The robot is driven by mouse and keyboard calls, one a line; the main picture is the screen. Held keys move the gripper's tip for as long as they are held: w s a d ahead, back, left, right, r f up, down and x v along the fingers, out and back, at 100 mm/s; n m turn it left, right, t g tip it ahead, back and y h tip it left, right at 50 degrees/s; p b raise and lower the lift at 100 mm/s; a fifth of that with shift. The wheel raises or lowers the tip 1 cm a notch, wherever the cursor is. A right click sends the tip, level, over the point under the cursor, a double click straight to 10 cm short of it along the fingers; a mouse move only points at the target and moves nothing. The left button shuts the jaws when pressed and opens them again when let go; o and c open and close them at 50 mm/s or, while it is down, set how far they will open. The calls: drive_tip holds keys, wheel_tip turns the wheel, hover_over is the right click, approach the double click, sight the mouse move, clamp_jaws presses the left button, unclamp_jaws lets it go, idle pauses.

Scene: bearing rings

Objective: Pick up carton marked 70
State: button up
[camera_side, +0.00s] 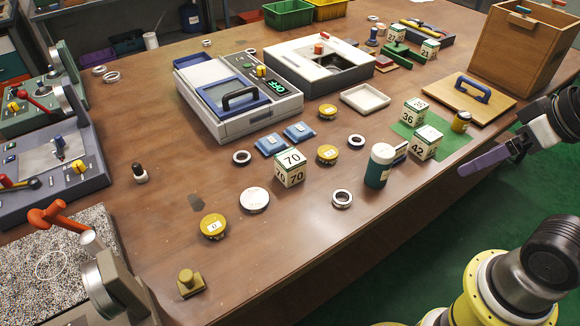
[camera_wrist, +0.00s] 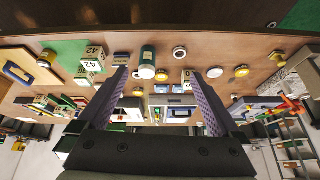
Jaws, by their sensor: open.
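The carton marked 70 (camera_side: 289,167) is a small white box with a dark green band on top and black numbers. It stands upright on the brown table, near the middle in the side view. In the wrist view a white carton with a partly readable number (camera_wrist: 187,77), apparently the same one, shows beside the right finger, partly hidden by it. My gripper (camera_side: 468,163) is at the right in the side view, off the table's edge and well away from the carton. Its two purple fingers stand apart in the wrist view (camera_wrist: 158,76), with nothing held.
A teal bottle with a white cap (camera_side: 378,167) stands right of the carton. Cartons marked 42 (camera_side: 426,143) and 36 (camera_side: 412,112) stand on a green mat. Yellow tins (camera_side: 327,154), blue boxes (camera_side: 299,132) and rings (camera_side: 342,199) lie around the carton.

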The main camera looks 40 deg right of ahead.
drive_tip(key=w+r+m, duration=0.8)
drive_tip(key=m, duration=0.1)
drive_tip(key=m+g, duration=0.5)
drive_tip(key=m, duration=0.3)
hover_over(291, 158)
wheel_tip(291, 158, down, 16)
drive_tip(key=shift+g, duration=0.3)
wheel_tip(291, 158, down, 11)
drive_tip(key=shift+f, duration=0.1)
drive_tip(key=shift+w+f, duration=0.15)
drive_tip(key=shift+f, duration=1.35)
drive_tip(key=shift+w+f, duration=0.1)
drive_tip(key=shift+f, duration=1.4)
clamp_jaws()
drive_tip(key=shift+w+r, duration=0.1)
drive_tip(key=shift+r, duration=0.1)
